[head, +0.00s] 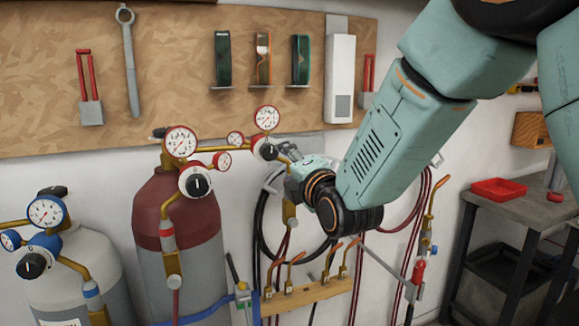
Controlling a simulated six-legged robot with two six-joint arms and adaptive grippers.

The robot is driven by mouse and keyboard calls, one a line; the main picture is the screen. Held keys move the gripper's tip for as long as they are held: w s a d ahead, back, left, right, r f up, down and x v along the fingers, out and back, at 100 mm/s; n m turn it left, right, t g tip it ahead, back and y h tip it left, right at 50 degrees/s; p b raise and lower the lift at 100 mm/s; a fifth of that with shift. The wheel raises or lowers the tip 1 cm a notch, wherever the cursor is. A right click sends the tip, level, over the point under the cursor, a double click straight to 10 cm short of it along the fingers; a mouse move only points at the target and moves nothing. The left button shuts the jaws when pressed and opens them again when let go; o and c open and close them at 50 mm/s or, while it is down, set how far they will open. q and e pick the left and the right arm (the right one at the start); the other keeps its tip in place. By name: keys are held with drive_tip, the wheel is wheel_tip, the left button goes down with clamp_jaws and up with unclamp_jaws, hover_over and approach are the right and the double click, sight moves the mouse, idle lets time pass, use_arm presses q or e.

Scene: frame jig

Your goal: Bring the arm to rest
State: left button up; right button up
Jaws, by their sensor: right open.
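My right arm, teal with a black wrist, comes in from the upper right and reaches down toward the middle of the view. My right gripper (287,178) is beyond the wrist, beside the gauges and valve of the regulator by the dark red cylinder. It is open, but its fingertips are small and partly lost against the regulator's parts. I cannot tell whether it touches the regulator (268,150). My left gripper is not in view.
A dark red and grey gas cylinder (150,215) and a white cylinder (75,270) stand at left. Hoses and torches hang on a wooden rack (310,296) below the wrist. A grey cart (490,205) with a red tray (498,189) stands right. A tool board (180,50) is behind.

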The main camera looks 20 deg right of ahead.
idle(0.5)
drive_tip(key=s+f+m+g+b, duration=0.1)
drive_tip(key=s+f+m+g, duration=0.2)
drive_tip(key=s+f+m, duration=0.5)
drive_tip(key=s+f+m+g, duration=0.2)
drive_tip(key=f+m+g, duration=0.15)
drive_tip(key=f, duration=0.95)
drive_tip(key=s+f+m+g+b, duration=0.1)
drive_tip(key=s+f+m+g, duration=0.1)
drive_tip(key=s+f+m, duration=0.6)
use_arm(q)
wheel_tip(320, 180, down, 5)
drive_tip(key=b, duration=0.3)
use_arm(e)
drive_tip(key=s+f+m+g, duration=0.2)
drive_tip(key=s+f+g, duration=0.7)
drive_tip(key=s+f, duration=1.5)
drive_tip(key=s, duration=0.3)
drive_tip(key=shift+d+m+h, duration=0.15)
drive_tip(key=shift+m+h, duration=0.15)
drive_tip(key=shift+m, duration=0.05)
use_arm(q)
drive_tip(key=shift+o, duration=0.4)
use_arm(e)
drive_tip(key=shift+g, duration=0.25)
